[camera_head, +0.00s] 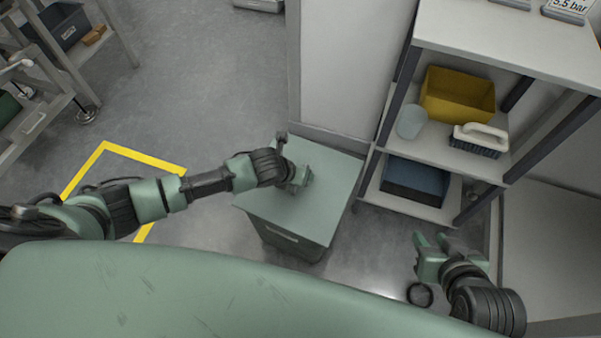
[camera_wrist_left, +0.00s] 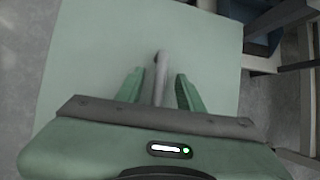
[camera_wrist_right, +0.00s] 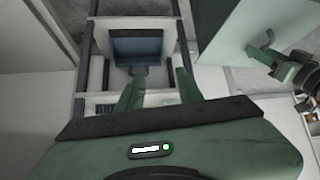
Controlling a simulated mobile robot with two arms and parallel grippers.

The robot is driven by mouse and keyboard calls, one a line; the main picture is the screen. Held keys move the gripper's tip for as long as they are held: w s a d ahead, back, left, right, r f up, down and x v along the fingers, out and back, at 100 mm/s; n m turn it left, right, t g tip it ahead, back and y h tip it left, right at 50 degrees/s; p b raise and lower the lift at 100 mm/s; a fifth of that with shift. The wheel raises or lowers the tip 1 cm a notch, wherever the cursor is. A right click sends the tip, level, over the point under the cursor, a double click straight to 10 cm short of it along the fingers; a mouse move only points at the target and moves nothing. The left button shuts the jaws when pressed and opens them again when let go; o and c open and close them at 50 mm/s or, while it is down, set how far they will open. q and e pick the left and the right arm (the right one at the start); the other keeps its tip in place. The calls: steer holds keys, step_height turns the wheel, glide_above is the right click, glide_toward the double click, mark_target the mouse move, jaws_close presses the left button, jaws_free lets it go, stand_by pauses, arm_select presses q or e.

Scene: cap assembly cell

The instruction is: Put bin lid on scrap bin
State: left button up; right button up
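The bin lid (camera_head: 265,205) is a flat grey-green panel. It lies over the top of the dark grey-green scrap bin (camera_head: 285,240), whose front shows below it. I see no clear gap between them, but the far rim is hidden. My left gripper (camera_head: 303,178) is low over the lid. In the left wrist view its two fingers (camera_wrist_left: 160,88) stand apart on either side of the lid's grey bar handle (camera_wrist_left: 161,65), with gaps visible beside it. My right gripper (camera_head: 432,243) is open and empty, right of the bin. The lid also shows in the right wrist view (camera_wrist_right: 228,30).
A shelf unit (camera_head: 425,142) stands right of the bin, holding a yellow crate (camera_head: 455,95), a brush (camera_head: 478,138), a pale cup (camera_head: 411,121) and a blue crate (camera_head: 415,180). Yellow floor tape (camera_head: 145,157) lies left.

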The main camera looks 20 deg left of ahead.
arm_select(q)
steer(key=shift+s, duration=0.1)
